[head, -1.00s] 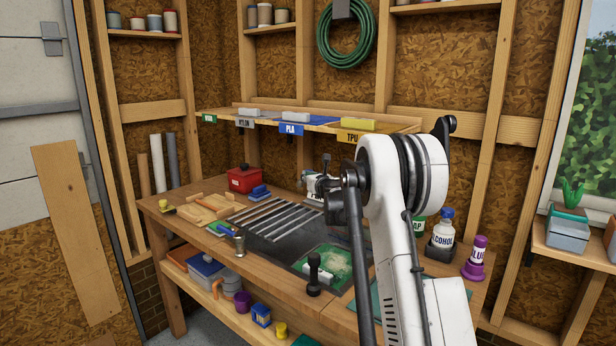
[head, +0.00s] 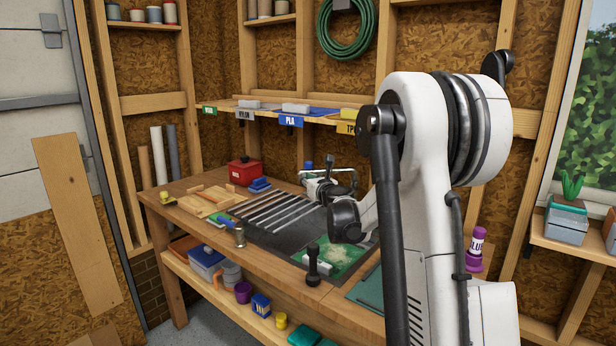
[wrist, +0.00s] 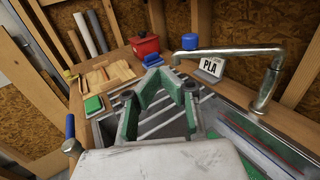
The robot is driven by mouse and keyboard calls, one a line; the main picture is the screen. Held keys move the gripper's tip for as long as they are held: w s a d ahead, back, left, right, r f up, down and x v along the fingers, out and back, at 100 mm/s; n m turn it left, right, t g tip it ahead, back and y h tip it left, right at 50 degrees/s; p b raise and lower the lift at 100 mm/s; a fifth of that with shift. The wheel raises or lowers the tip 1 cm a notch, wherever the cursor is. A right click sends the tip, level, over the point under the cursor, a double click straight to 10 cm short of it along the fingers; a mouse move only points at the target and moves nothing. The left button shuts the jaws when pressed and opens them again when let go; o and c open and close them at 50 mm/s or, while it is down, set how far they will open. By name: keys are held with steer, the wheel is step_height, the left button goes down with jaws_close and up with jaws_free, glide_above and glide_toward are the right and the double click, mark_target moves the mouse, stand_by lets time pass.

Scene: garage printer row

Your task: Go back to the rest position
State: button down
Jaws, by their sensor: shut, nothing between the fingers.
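My gripper (wrist: 165,80) shows in the wrist view with its green-sided fingers brought together and nothing held between them. It is above the workbench, over a dark area with pale metal bars. In the head view my white arm fills the right middle, bent at a raised elbow. A dark wrist joint hangs over the bench near the green tray (head: 338,256). The fingertips cannot be made out clearly in the head view.
A red box (head: 244,171), wooden tray (head: 208,203) and black-handled tool (head: 312,265) are on the bench (head: 268,271). A labelled shelf (head: 270,112) hangs behind.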

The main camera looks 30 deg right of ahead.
steer(key=shift+a, duration=0.1)
stand_by(0.5)
steer(key=s+a+r+n+g+y, duration=0.1)
steer(key=s+a+r+n+y, duration=0.1)
steer(key=s+a+n, duration=0.3)
steer(key=s+a+r+n+y, duration=0.1)
steer(key=a+n, duration=0.3)
steer(key=a, duration=0.3)
steer(key=s+a+r+n+g+y, duration=0.1)
steer(key=s+a+r+n+y, duration=0.2)
steer(key=a, duration=0.4)
steer(key=s+a+f+n+g, duration=0.3)
steer(key=s+a+n, duration=0.8)
steer(key=s, duration=0.1)
steer(key=s+a+f+n+g+h, duration=0.1)
steer(key=s+f+n+g, duration=0.15)
steer(key=s+n, duration=0.4)
steer(key=s+a+f+n+g+h, duration=0.1)
steer(key=s+f+n, duration=0.3)
steer(key=s, duration=0.6)
steer(key=s+a+f+n+g, duration=0.1)
steer(key=s+f+n, duration=0.35)
steer(key=s, duration=0.35)
step_height(320, 180, down, 15)
steer(key=b, duration=1.5)
steer(key=shift+h+b, duration=0.3)
steer(key=shift+b, duration=0.05)
